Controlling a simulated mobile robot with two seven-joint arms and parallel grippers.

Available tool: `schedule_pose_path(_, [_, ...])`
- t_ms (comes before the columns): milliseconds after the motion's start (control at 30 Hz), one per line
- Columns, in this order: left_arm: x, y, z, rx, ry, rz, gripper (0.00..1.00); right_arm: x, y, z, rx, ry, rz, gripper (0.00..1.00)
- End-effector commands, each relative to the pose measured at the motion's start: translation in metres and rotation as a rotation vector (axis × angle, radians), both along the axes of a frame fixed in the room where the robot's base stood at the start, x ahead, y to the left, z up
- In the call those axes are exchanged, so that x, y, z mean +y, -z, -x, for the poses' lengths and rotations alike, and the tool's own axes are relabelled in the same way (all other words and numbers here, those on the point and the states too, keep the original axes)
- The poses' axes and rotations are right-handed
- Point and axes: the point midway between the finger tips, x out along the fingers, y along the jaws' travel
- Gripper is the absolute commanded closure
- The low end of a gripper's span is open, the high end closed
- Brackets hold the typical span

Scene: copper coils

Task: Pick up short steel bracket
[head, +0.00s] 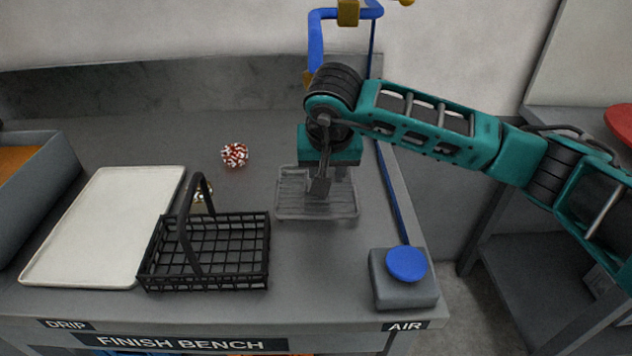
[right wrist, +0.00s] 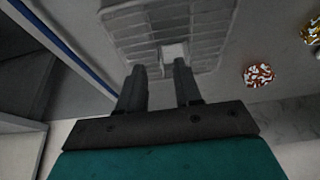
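My right gripper (head: 322,186) is over a shallow grey ridged tray (head: 290,211) on the bench. In the right wrist view its two fingers (right wrist: 160,72) are apart and point at the tray (right wrist: 128,29), with nothing clearly held between them. A small pale grey piece (right wrist: 174,51) shows in the tray just beyond the fingertips, closest to the right-hand finger. It may be the short steel bracket, but its shape is partly hidden. I cannot tell whether the fingers touch it. In the head view the gripper hides that spot. My left gripper is not in view.
A black wire basket (head: 205,287) with an upright handle stands left of the tray, near a white tray (head: 100,225). A red-and-white lump (head: 235,155) lies behind.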

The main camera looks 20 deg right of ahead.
Motion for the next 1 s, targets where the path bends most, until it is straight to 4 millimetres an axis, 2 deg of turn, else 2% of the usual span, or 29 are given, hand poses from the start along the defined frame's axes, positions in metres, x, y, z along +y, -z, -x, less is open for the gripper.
schedule_pose_path(67, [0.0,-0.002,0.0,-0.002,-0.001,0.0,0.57,-0.003,-0.001,-0.012,-0.001,0.003,-0.002,0.66])
schedule_pose_path(200, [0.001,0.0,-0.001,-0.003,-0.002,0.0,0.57,-0.006,0.019,-0.02,0.003,0.001,-0.001,0.66])
schedule_pose_path(333, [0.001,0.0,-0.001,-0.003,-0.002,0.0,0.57,-0.007,0.027,-0.024,0.0,-0.001,-0.001,0.66])
schedule_pose_path(567, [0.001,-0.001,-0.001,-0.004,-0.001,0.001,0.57,-0.007,0.028,-0.024,0.0,-0.001,-0.001,0.66])
schedule_pose_path(900, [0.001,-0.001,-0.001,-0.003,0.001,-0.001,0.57,-0.007,0.028,-0.024,0.0,-0.001,-0.001,0.98])
schedule_pose_path(1000, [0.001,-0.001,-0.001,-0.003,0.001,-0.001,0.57,-0.007,0.028,-0.024,0.0,0.0,-0.001,1.0])
